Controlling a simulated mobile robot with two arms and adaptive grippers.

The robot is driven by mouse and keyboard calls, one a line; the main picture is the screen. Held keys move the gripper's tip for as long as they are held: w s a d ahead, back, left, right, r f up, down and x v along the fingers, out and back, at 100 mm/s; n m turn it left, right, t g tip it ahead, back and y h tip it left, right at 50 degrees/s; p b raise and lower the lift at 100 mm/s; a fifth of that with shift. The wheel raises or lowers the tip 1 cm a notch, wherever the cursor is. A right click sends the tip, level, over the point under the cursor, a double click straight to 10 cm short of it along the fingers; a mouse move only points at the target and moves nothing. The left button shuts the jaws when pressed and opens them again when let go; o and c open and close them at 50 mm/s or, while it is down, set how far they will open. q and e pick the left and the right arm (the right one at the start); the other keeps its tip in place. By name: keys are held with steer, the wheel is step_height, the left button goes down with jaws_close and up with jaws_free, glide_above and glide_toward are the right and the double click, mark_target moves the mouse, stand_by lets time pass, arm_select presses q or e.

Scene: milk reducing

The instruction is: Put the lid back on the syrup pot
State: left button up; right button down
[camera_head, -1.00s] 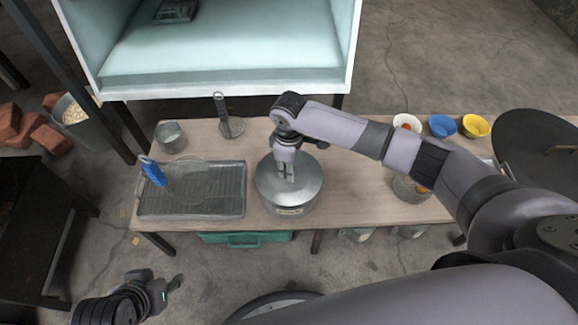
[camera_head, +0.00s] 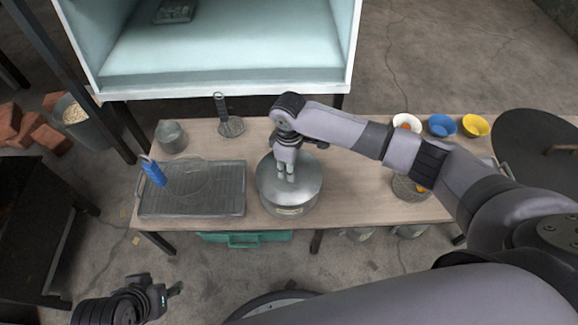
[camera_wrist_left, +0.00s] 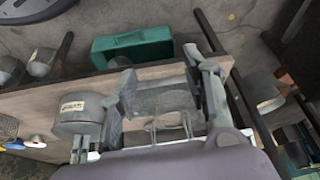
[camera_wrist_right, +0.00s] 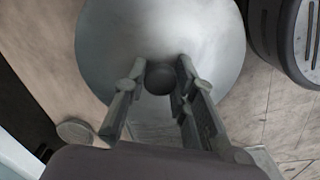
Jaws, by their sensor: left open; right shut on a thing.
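The syrup pot (camera_head: 289,211) is a round metal pot with a small label, standing on the middle of the bench. Its grey metal lid (camera_head: 307,180) lies over the pot's mouth and covers the inside. I cannot tell whether the lid's rim sits flush. My right gripper (camera_head: 285,179) points down over the lid. In the right wrist view, its fingers (camera_wrist_right: 158,80) are shut on the dark round knob (camera_wrist_right: 160,77) of the lid (camera_wrist_right: 190,35). My left gripper (camera_head: 170,291) is open and empty, low in front of the bench; the pot (camera_wrist_left: 80,115) shows in its wrist view.
A wire-rack tray (camera_head: 205,212) with a blue-handled tool (camera_head: 155,173) is left of the pot. A metal cup (camera_head: 171,137) and an upright-handled strainer (camera_head: 231,127) stand behind. White, blue (camera_head: 442,126) and yellow (camera_head: 475,126) bowls are at right. A teal crate (camera_head: 244,239) is below.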

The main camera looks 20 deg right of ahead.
arm_select(q)
steer(key=shift+s+a+r+g+p, duration=0.1)
steer(key=shift+s+r+g+p, duration=0.2)
steer(key=shift+s+p, duration=0.15)
stand_by(0.5)
steer(key=shift+s, duration=0.25)
arm_select(e)
steer(key=shift+f, duration=0.1)
arm_select(q)
steer(key=shift+f, duration=0.1)
steer(key=shift+a+r+p, duration=0.1)
steer(key=shift+r+p, duration=0.45)
stand_by(0.6)
arm_select(e)
steer(key=c, duration=1.2)
jaws_free()
steer(key=shift+c, duration=0.2)
steer(key=o, duration=0.4)
steer(key=shift+o, duration=0.4)
